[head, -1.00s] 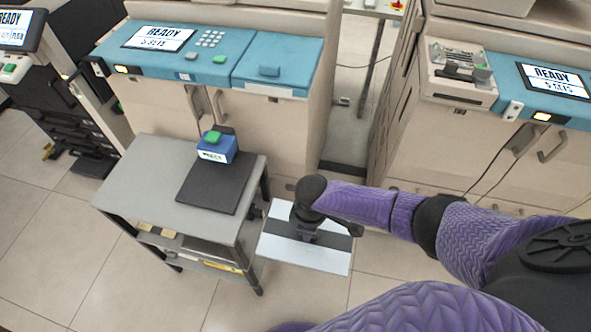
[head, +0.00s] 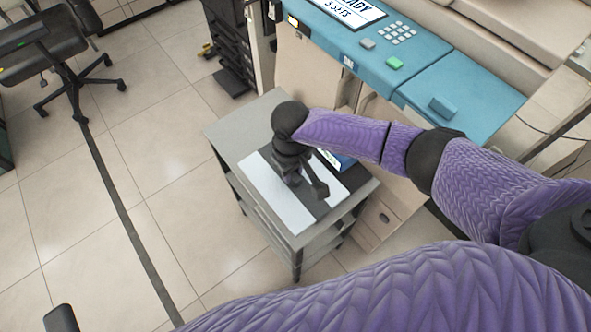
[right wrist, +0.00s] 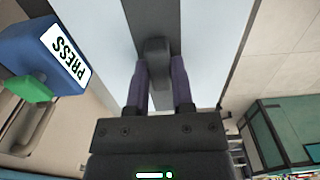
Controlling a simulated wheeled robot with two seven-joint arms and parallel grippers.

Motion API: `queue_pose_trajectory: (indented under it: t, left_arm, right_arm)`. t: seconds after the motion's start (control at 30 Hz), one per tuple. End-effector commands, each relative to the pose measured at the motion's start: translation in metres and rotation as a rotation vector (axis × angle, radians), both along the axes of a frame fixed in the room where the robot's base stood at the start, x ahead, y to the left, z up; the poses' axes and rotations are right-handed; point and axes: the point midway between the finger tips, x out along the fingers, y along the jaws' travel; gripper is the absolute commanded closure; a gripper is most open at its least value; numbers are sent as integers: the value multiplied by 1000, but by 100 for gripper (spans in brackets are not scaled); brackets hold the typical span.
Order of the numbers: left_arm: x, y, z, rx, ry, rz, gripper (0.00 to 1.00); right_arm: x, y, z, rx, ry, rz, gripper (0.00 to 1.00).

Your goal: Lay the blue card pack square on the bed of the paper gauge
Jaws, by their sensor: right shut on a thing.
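The card pack (head: 268,194) is a flat, pale blue-white slab with a dark band across its middle. My right gripper (right wrist: 158,85) is shut on a dark raised piece at that band; the pack also shows in the right wrist view (right wrist: 208,45). The paper gauge has a black bed (head: 338,203) and a blue block marked PRESS (head: 337,158). The block (right wrist: 50,50) with its green button shows at left in the right wrist view. The pack is over the grey table and partly over the bed; I cannot tell whether it touches. My arm hides part of the gauge. My left gripper is not in view.
The gauge stands on a grey table (head: 232,130) with a lower shelf. A copier with a blue panel (head: 420,65) stands close behind it. A black office chair (head: 50,50) is at the far left. The tiled floor left of the table is clear.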

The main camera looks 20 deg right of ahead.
Motion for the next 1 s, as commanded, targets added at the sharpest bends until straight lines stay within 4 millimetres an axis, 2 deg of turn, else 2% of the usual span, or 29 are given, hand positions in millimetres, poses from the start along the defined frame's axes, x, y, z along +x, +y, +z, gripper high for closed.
queue_pose_trajectory:
  t: [0.17, 0.3, 0.5, 1.0]
  left_arm:
    - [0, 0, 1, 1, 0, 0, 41]
    - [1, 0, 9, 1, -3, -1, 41]
    - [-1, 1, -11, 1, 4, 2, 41]
    - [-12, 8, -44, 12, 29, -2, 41]
  right_arm:
    - [0, 0, 0, 0, -1, 1, 100]
    - [-1, 0, 3, 1, 1, -1, 100]
    - [-1, 0, -27, 1, 1, 0, 100]
    - [-1, 0, -82, 0, 2, 1, 100]
